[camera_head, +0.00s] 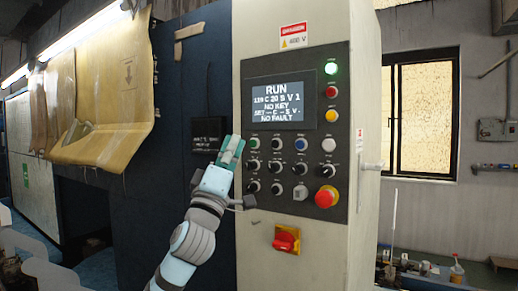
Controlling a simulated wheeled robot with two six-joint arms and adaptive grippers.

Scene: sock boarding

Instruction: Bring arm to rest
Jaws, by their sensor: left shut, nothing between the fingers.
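My left gripper (232,150) is raised in front of the left edge of the control panel (300,135). Its green-tipped fingers point up and look shut, with nothing seen in them. The fingertips are close to the leftmost knobs in the picture; I cannot tell whether they touch the panel. The left arm reaches up from the bottom of the picture. The screen (275,103) reads RUN, NO KEY and NO FAULT, and a green lamp (331,68) is lit. My right gripper is not in view.
The pale cabinet (355,215) carries a red emergency button (326,197) and a red switch (286,239). A dark box (208,134) is on the dark panel left of it. Yellowed sheets (105,90) hang at upper left. A bench with a bottle (456,270) is at lower right.

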